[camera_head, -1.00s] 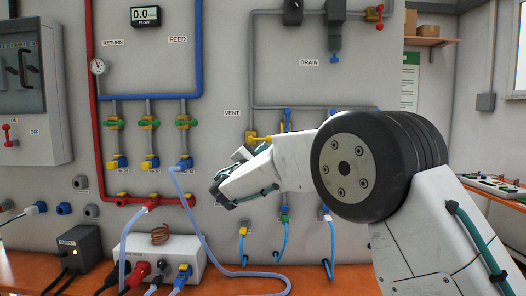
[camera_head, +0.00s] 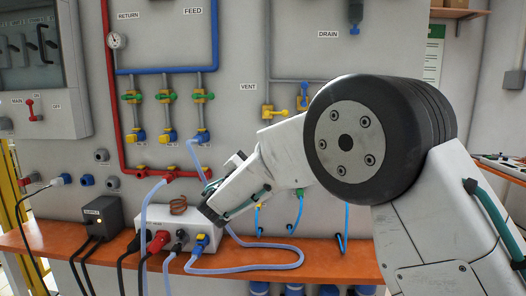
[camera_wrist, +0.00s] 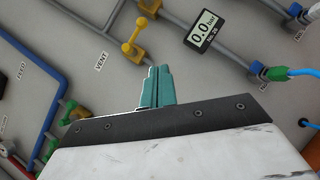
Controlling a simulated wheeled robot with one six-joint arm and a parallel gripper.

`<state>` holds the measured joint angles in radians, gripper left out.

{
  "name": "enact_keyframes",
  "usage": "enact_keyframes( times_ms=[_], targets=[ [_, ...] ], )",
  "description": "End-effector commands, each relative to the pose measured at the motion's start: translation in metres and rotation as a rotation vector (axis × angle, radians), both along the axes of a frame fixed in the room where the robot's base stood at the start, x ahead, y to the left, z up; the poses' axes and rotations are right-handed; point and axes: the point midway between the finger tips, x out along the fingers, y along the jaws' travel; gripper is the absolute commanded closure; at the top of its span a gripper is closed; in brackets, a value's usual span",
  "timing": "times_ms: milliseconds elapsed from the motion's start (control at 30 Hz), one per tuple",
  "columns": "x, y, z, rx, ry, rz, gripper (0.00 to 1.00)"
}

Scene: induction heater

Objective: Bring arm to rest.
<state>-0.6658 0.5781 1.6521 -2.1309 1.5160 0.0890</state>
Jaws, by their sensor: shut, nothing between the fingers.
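My gripper (camera_head: 207,211) is at the end of my white arm, left of the big black joint in the head view. It points down and left and appears in front of the right end of the white heater box (camera_head: 175,232). The wrist view shows its teal fingers (camera_wrist: 155,85) close together, with nothing between them. Beyond the fingers in that view are a yellow vent valve (camera_wrist: 132,40) and a pressure display (camera_wrist: 204,30), both apart from them. My forearm hides part of the panel behind it.
An orange bench (camera_head: 290,262) runs below the grey wall panel. A copper coil (camera_head: 178,206) sits on the heater box. A dark supply box (camera_head: 102,217) stands to the left. A pale hose (camera_head: 262,268) loops over the bench. Red and blue pipes with green-handled valves (camera_head: 165,97) line the panel.

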Motion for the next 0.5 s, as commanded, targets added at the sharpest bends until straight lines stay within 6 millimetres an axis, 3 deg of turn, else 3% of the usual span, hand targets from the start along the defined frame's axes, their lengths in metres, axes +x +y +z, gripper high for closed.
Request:
enact_keyframes(
  times_ms=[300,367,500],
  targets=[
    [0.001,-0.002,-0.004,0.008,0.021,-0.007,1.0],
    [0.0,-0.008,-0.015,0.029,0.057,-0.03,1.0],
    [-0.018,-0.042,-0.062,0.122,0.214,-0.137,1.0]
  ],
)
